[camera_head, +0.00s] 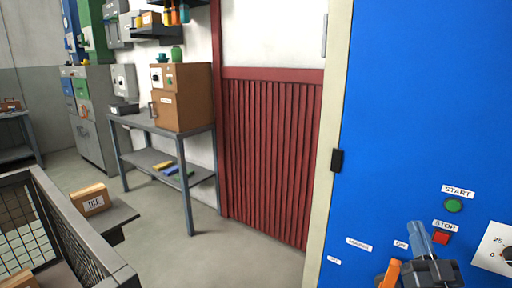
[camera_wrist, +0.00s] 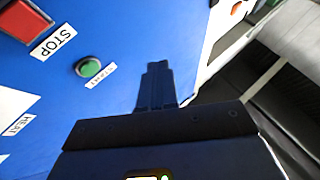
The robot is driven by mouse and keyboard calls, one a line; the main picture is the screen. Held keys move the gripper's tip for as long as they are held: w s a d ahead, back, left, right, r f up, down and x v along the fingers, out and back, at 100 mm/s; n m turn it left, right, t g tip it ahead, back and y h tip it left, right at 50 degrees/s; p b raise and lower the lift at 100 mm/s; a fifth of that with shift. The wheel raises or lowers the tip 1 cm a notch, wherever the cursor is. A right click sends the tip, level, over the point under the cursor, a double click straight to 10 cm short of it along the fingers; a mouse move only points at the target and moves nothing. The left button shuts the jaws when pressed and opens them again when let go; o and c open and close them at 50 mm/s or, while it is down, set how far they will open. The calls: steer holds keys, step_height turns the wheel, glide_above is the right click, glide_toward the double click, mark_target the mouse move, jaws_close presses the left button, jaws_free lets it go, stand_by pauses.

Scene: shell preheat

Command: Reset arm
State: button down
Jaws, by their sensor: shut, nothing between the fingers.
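My gripper (camera_head: 419,232) is at the lower right of the head view, in front of the blue machine panel (camera_head: 420,100). Its fingers are together with nothing between them, as the wrist view also shows (camera_wrist: 157,72). A green START button (camera_head: 453,205) and a red STOP button (camera_head: 441,238) are on the panel beside the gripper. In the wrist view the green button (camera_wrist: 88,67) and red button (camera_wrist: 20,20) are left of the fingers, apart from them. The gripper hides part of the panel's lower labels.
A grey table (camera_head: 150,124) with a brown box (camera_head: 182,97) stands by the wall, left of a red ribbed door (camera_head: 270,155). A mesh-sided cart (camera_head: 75,235) is at the lower left, near a box labelled TILE (camera_head: 90,199). Open floor (camera_head: 200,250) lies between cart and panel.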

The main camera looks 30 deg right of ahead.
steer(key=s+a+f+n+g+y, duration=0.1)
steer(key=s+a+f+y, duration=0.2)
steer(key=a, duration=0.8)
steer(key=s+a+f+n+y, duration=0.1)
steer(key=s+a+f+y, duration=0.25)
steer(key=a, duration=0.65)
steer(key=s+a+r+n+g+y, duration=0.1)
steer(key=s+a+n+g+y, duration=0.3)
steer(key=s+a+y, duration=0.3)
steer(key=s+a+n, duration=0.1)
steer(key=s+a, duration=0.3)
steer(key=s, duration=0.3)
steer(key=shift+s+r, duration=0.35)
steer(key=shift+r, duration=0.05)
